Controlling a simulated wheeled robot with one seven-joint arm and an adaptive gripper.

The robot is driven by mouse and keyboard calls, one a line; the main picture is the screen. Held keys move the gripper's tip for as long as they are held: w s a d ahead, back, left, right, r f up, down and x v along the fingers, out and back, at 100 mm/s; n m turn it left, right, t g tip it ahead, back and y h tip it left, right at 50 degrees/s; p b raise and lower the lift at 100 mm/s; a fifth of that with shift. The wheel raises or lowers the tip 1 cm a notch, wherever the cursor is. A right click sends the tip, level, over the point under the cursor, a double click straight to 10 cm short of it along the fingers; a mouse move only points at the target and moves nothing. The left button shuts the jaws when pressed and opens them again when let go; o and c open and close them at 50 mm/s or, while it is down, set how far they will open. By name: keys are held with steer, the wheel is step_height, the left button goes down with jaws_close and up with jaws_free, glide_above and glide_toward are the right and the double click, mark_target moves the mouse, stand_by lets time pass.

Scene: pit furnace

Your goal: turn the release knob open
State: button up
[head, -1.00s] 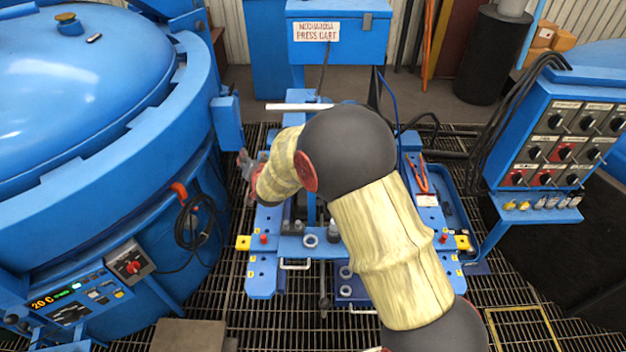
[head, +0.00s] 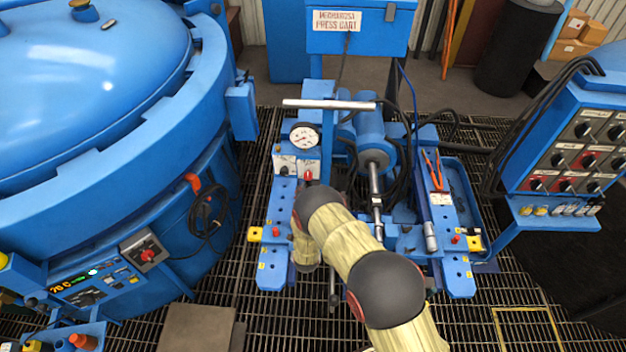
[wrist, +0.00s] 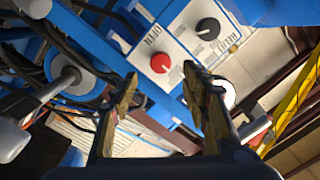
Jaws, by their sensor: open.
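A small light panel with two knobs sits under the gauge on the blue press cart; the panel also shows in the head view (head: 284,163). In the wrist view it carries a red knob (wrist: 160,63) and a black knob (wrist: 207,26), each with printed lettering beside it that is hard to read. My gripper (wrist: 160,80) is open and empty. Its fingertips are on either side of the red knob in the picture, and I see no contact. In the head view my arm hides the gripper.
The round pressure gauge (head: 304,136) and a grey horizontal bar (head: 329,104) stand above the panel. A blue cylinder (head: 371,140) lies to the right. The big blue furnace (head: 150,190) is at left, and a switch cabinet (head: 575,145) at right.

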mark_target(308, 179)
steer(key=w, duration=0.7)
steer(key=shift+a+b, duration=0.1)
steer(key=shift+b, duration=0.25)
steer(key=shift+c, duration=0.7)
steer(key=shift+s, duration=0.1)
steer(key=c, duration=1)
